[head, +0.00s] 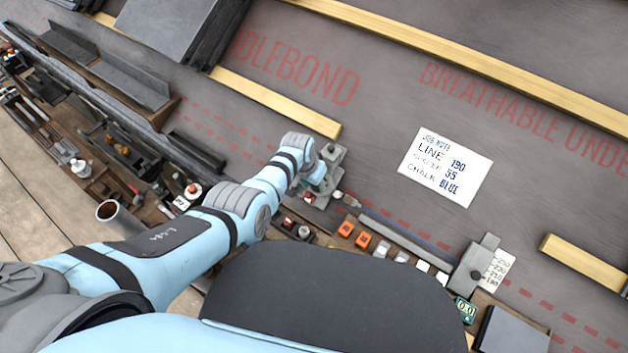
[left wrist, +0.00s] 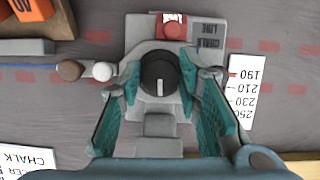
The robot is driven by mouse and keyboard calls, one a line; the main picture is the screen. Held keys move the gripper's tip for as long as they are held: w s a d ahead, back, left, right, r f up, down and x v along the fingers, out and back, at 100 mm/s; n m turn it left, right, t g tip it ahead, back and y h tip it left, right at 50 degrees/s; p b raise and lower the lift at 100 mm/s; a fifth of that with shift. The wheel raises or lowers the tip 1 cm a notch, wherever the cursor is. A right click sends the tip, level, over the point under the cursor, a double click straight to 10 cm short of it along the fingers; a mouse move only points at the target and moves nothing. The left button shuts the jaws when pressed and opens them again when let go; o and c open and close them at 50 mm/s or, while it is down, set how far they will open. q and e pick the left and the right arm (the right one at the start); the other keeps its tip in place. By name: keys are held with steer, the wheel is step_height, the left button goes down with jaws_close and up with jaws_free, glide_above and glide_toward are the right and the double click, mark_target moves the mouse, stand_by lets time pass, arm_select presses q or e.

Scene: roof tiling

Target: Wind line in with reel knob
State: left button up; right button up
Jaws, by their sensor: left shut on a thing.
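The chalk line reel has a grey body (head: 336,153) with a red piece and a "CHALK LINE" label (left wrist: 208,40). Its round black knob (left wrist: 158,73) carries a white mark and sits between my left gripper's teal fingers (left wrist: 160,84) in the left wrist view. My left gripper (head: 318,182) is shut on the knob; it hides the knob in the head view. A blue line (left wrist: 28,66) leads off to the left in the wrist view, beside a brown bead (left wrist: 70,70) and a white bead (left wrist: 103,71). My right gripper is not in view.
A job note (head: 445,167) reads line 190 and chalk blue. A card with numbers (left wrist: 243,92) lies beside the reel. A grey block (head: 475,270) stands at lower right. Orange blocks (head: 346,229) and a tool tray lie nearby. Wooden battens (head: 275,100) cross the roof.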

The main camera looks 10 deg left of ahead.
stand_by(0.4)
arm_select(q)
steer(key=o, duration=1.1)
steer(key=shift+r, duration=0.5)
steer(key=v, duration=1.1)
steer(key=shift+s, duration=0.15)
steer(key=shift+f, duration=0.1)
